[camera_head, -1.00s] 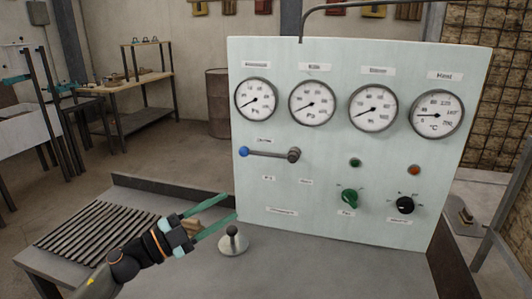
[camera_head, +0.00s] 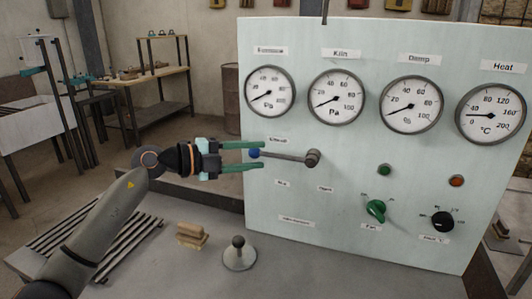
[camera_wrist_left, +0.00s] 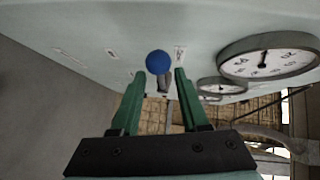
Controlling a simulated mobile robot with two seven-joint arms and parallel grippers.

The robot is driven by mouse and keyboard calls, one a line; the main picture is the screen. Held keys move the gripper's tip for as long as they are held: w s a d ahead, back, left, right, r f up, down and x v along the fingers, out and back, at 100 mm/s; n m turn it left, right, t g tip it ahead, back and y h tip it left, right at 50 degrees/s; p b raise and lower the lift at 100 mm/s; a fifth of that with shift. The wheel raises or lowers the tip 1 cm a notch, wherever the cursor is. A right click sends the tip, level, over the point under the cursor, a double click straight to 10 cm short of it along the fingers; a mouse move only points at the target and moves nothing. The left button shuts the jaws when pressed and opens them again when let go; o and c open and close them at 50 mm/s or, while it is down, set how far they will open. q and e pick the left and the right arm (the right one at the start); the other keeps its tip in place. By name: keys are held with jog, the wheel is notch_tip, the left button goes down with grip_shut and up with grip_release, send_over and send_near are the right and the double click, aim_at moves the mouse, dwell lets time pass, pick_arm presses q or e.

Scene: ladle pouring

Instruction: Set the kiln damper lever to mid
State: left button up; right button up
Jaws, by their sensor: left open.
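The damper lever (camera_head: 285,156) is a grey bar on the pale green panel. It points left from its dark pivot (camera_head: 313,158) and lies nearly level. Its blue knob (camera_head: 254,153) is at the left end. My left gripper (camera_head: 262,156) is open, with its green fingers above and below the knob in the head view. In the left wrist view the blue knob (camera_wrist_left: 158,62) sits between and just beyond the fingertips (camera_wrist_left: 157,78). I cannot tell whether a finger touches it. My right gripper is not in view.
Several gauges (camera_head: 337,97) line the panel's top. A green knob (camera_head: 376,210) and a black knob (camera_head: 442,221) are at lower right. A wooden-handled brush (camera_head: 191,236) and a round-based object with a dark knob (camera_head: 239,257) stand on the bench below my left arm.

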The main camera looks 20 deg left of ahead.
aim_at(262, 154)
pick_arm(q)
jog(key=shift+x, duration=1.7)
grip_shut()
jog(key=shift+a+r, duration=0.1)
jog(key=shift+a, duration=0.1)
